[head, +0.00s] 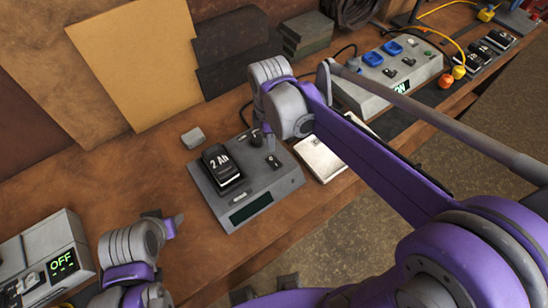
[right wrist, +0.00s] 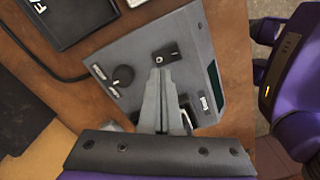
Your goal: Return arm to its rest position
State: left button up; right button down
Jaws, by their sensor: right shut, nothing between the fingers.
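My right gripper (right wrist: 160,75) is shut and empty in the right wrist view. Its fingertips are over the grey charger (right wrist: 205,40), close to a small black switch (right wrist: 167,52); I cannot tell whether they touch it. In the head view my right arm reaches in from the right, and its wrist hides much of the gripper above the charger's back edge. The charger (head: 285,183) holds a black battery marked "2 Ah" (head: 222,166). My left gripper (head: 168,227) is at the lower left, beside the charger; its jaw opening cannot be made out.
A grey box showing "OFF" (head: 62,263) stands at the left. A white card or box (head: 318,157) lies right of the charger. A console with blue sockets (head: 375,95) and several black packs are farther right. Boards lean against the wall. Bare bench shows behind the charger.

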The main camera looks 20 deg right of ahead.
jog(key=shift+r+p, duration=0.3)
jog(key=shift+r, duration=0.5)
